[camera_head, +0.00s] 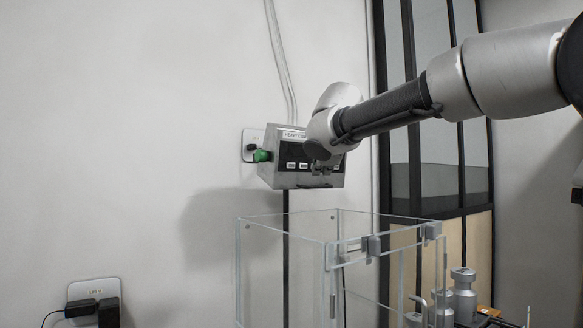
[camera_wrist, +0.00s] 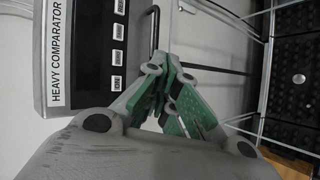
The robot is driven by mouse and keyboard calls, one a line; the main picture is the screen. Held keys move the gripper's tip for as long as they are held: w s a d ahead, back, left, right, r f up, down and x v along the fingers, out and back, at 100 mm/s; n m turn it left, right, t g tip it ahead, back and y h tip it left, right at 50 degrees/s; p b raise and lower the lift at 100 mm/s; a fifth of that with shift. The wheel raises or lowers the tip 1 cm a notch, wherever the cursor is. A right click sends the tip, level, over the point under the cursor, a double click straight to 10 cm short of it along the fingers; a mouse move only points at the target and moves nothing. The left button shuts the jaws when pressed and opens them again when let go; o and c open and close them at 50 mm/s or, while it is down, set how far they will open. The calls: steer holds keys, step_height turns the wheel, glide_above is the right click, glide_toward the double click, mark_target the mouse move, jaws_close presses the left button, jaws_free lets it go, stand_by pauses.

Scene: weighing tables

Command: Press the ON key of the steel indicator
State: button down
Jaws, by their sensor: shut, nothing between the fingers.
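The steel indicator (camera_head: 308,181) is a grey metal box on a post by the wall, with a dark front panel and a row of small pale keys (camera_head: 292,165). My gripper (camera_head: 325,168) is in front of the right part of its face and hides some of it. Contact with a key cannot be made out.
A green knob (camera_head: 262,156) sticks out of the indicator's left side. A clear-walled draft shield (camera_head: 285,232) stands below. Metal weights (camera_head: 463,291) stand at lower right, before a dark-framed cabinet (camera_head: 432,190). A wall socket (camera_head: 94,292) is at lower left.

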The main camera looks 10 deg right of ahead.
steer(key=shift+w+a+r, duration=0.2)
steer(key=shift+w+a, duration=0.35)
steer(key=shift+w, duration=0.8)
steer(key=shift+w+a+r, duration=0.15)
steer(key=shift+w+a, duration=0.4)
steer(key=shift+w, duration=0.75)
steer(key=shift+w+a+r, duration=0.2)
steer(key=shift+w+a, duration=0.35)
steer(key=shift+w, duration=0.8)
steer(key=shift+w+a, duration=0.15)
steer(key=shift+w, duration=0.2)
steer(key=shift+w+a+r, duration=0.15)
steer(key=shift+w, duration=0.2)
steer(key=shift+s, duration=0.1)
steer(key=shift+s+d, duration=0.3)
steer(key=shift+s, duration=0.35)
steer(key=shift+s+d+f, duration=0.15)
steer(key=shift+s+d, duration=0.15)
steer(key=shift+s, duration=0.45)
steer(key=shift+s+d+f, duration=0.2)
steer(key=shift+s+d, duration=0.15)
steer(key=shift+s, duration=0.45)
steer(key=shift+s+d+f, duration=0.15)
steer(key=shift+s+d, duration=0.15)
steer(key=shift+s, duration=0.45)
